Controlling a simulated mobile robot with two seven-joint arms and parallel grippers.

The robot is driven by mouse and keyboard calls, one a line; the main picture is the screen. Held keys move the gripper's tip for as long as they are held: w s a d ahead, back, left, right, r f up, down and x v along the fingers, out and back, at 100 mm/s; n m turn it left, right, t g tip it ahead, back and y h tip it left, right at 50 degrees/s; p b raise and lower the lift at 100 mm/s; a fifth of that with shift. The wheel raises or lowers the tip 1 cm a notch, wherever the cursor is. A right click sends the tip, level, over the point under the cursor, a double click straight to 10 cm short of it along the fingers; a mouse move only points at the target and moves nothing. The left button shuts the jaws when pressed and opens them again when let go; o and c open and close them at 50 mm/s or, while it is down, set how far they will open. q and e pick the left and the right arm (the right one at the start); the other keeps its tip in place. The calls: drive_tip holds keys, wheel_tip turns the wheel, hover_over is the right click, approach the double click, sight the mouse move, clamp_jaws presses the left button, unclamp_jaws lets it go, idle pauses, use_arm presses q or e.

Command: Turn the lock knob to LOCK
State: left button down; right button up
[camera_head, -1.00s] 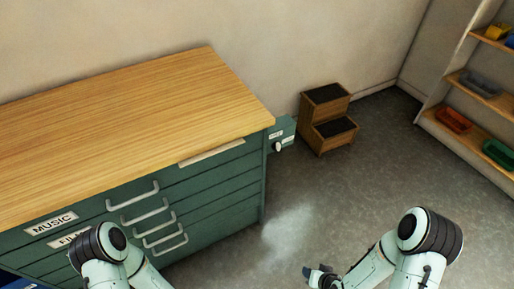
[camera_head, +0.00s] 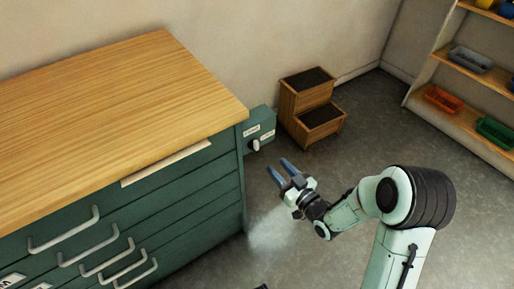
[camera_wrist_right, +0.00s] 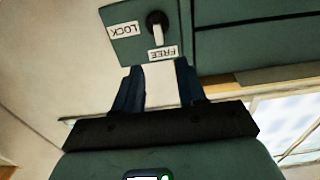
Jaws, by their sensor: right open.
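The lock knob (camera_head: 255,145) sits on a green box (camera_head: 262,121) at the right end of the drawer cabinet. In the right wrist view, the knob (camera_wrist_right: 156,20) has a black round base and a white pointer directed at the FREE label (camera_wrist_right: 163,53). The LOCK label (camera_wrist_right: 124,31) is to its left, and the lettering appears upside down. My right gripper (camera_head: 279,171) is open and empty, with blue fingers, below and apart from the knob. Its fingers also show in the wrist view (camera_wrist_right: 157,70). My left gripper cannot be made out.
The green drawer cabinet (camera_head: 190,205) with a wooden top (camera_head: 110,110) fills the left side. A wooden step stool (camera_head: 308,108) stands behind the box. A shelf (camera_head: 458,112) with bins is at the far right. Grey floor (camera_head: 350,155) is open between them.

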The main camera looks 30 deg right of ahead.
sight(258, 146)
drive_tip(key=w, duration=0.7)
drive_tip(key=w+b, duration=0.1)
drive_tip(key=w, duration=0.2)
drive_tip(key=shift+w+a+f, duration=0.1)
drive_tip(key=shift+w+a, duration=0.05)
drive_tip(key=shift+a, duration=0.25)
use_arm(q)
drive_tip(key=shift+s+a+f, duration=0.15)
drive_tip(key=shift+s+f, duration=0.2)
drive_tip(key=shift+f, duration=0.15)
drive_tip(key=shift+s+a+f, duration=0.1)
drive_tip(key=shift+s+f, duration=0.2)
drive_tip(key=shift+f, duration=0.2)
use_arm(e)
clamp_jaws()
